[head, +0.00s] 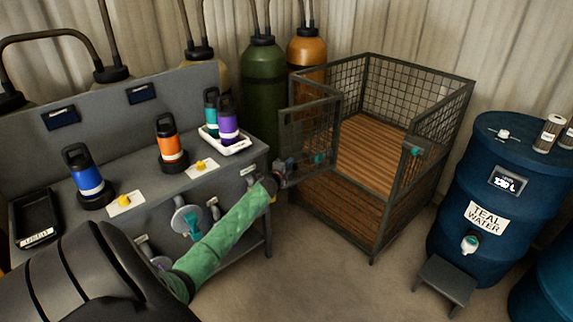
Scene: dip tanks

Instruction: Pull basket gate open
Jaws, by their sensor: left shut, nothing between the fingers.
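The basket (372,82) is a dark metal mesh cage with a wooden slatted floor, right of centre. Its gate (309,122) is a small mesh panel at the front left, swung away from the right front post, so the front above the wooden lower panel is open. A teal piece (319,158) shows on the gate's lower edge, and another teal piece (415,151) is on the right front side. My left gripper (287,168) is shut and empty by the gate's lower left edge; whether it touches the gate I cannot tell. My right gripper is out of view.
A grey workbench (225,170) at left holds blue, orange, purple and teal bottles. Green (263,95) and orange (307,50) gas cylinders stand behind the gate. A blue "Teal Water" barrel (470,250) and a small stool (446,281) stand right. The floor in front is clear.

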